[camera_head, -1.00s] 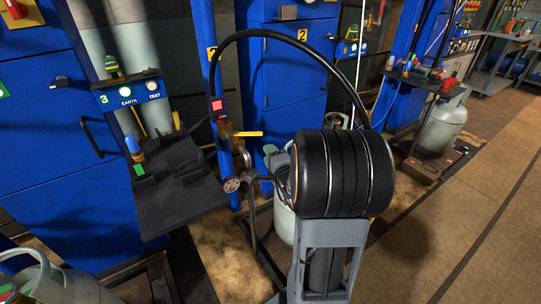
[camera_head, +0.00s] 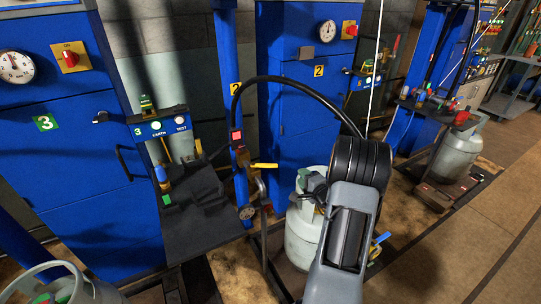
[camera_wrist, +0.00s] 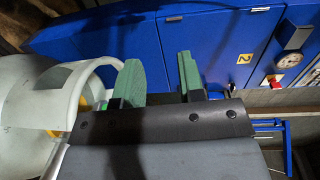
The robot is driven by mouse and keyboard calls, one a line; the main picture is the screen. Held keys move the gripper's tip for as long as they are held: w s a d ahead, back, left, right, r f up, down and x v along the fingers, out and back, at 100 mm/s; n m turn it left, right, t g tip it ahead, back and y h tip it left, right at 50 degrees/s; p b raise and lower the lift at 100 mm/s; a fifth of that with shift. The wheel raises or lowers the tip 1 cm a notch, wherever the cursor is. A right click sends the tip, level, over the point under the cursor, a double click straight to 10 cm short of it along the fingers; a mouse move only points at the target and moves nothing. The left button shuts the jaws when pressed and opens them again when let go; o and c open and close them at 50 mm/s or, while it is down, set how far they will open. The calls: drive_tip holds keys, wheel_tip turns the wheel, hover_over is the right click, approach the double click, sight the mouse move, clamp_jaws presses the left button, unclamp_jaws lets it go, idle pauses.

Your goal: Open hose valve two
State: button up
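A yellow lever handle (camera_head: 265,166) sits on a brass-coloured pipe fitting by the blue post labelled 2 (camera_head: 234,90) in the head view. It points to the right, roughly level. A black hose arches from the post over to behind my arm. My gripper shows in the wrist view (camera_wrist: 158,69) with two green fingers apart and nothing between them. In the head view my arm's thick end stands to the right of the lever, and the gripper is hidden behind it. The lever cannot be made out in the wrist view.
A pale gas cylinder (camera_head: 303,240) stands close behind my arm, and a pale cylinder collar (camera_wrist: 98,72) is beside the left finger in the wrist view. A black shelf (camera_head: 200,225) juts out left of the post. Another cylinder (camera_head: 455,150) stands right. Floor is open at far right.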

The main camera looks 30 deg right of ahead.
sight(276, 167)
drive_tip(key=w+a+n+y+p, duration=0.1)
drive_tip(key=w+a+n+y, duration=0.1)
drive_tip(key=w+y, duration=0.1)
drive_tip(key=w+a+n+g+y, duration=0.1)
drive_tip(key=w+a+n+y, duration=0.2)
drive_tip(key=w+y, duration=0.1)
drive_tip(key=w+a+r+n+g+y+p, duration=0.1)
drive_tip(key=w+a+n+y, duration=0.1)
drive_tip(key=w+a+y, duration=0.1)
drive_tip(key=shift+w+y+p, duration=0.35)
drive_tip(key=shift+w+y, duration=0.15)
drive_tip(key=shift+w, duration=0.1)
drive_tip(key=shift+d, duration=0.1)
drive_tip(key=shift+c, duration=0.3)
clamp_jaws()
idle(0.4)
